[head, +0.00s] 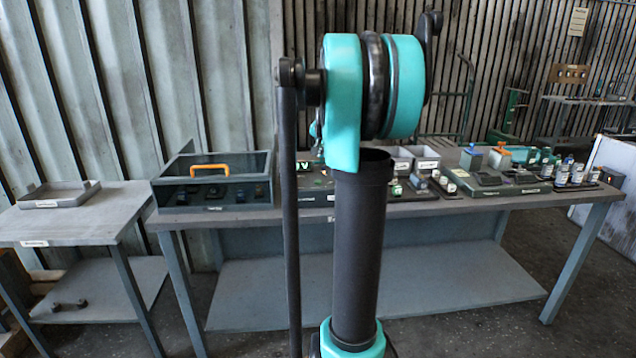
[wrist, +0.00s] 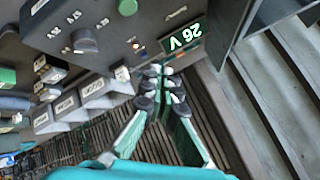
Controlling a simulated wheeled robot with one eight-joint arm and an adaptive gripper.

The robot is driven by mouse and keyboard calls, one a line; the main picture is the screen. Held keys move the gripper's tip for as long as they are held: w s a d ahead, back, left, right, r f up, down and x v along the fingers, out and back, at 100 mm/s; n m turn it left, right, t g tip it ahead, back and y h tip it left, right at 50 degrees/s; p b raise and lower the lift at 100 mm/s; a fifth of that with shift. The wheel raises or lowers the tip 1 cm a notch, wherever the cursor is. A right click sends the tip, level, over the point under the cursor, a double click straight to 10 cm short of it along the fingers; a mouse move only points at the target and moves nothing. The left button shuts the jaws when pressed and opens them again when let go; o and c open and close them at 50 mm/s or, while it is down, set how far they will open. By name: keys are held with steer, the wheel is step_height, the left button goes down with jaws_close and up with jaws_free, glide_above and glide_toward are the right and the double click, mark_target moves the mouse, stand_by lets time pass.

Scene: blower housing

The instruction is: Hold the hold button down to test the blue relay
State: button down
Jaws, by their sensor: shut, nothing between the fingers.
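In the wrist view my gripper (wrist: 163,78) is shut and empty, its fingertips together in front of the test panel (wrist: 110,22). I cannot pick out the hold button; the fingers cover part of the panel near the display. Whether the fingertips touch anything is unclear. In the head view my arm hides my gripper and most of the panel. I cannot tell which relay is the blue one.
The workbench (head: 440,208) also bears a clear-sided case (head: 212,180) with an orange handle, small bins and, at right, rows of small parts. A side table (head: 90,222) with a shallow tray (head: 60,194) stands at left. In the wrist view, labelled bins (wrist: 100,92) are left of my fingers.

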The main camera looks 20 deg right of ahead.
mark_target(319, 182)
steer(key=shift+f, duration=4.2)
steer(key=shift+f, duration=0.1)
steer(key=shift+f, duration=0.3)
steer(key=shift+f, duration=0.4)
steer(key=shift+r, duration=0.1)
stand_by(0.7)
steer(key=shift+r, duration=0.75)
steer(key=shift+r, duration=2.5)
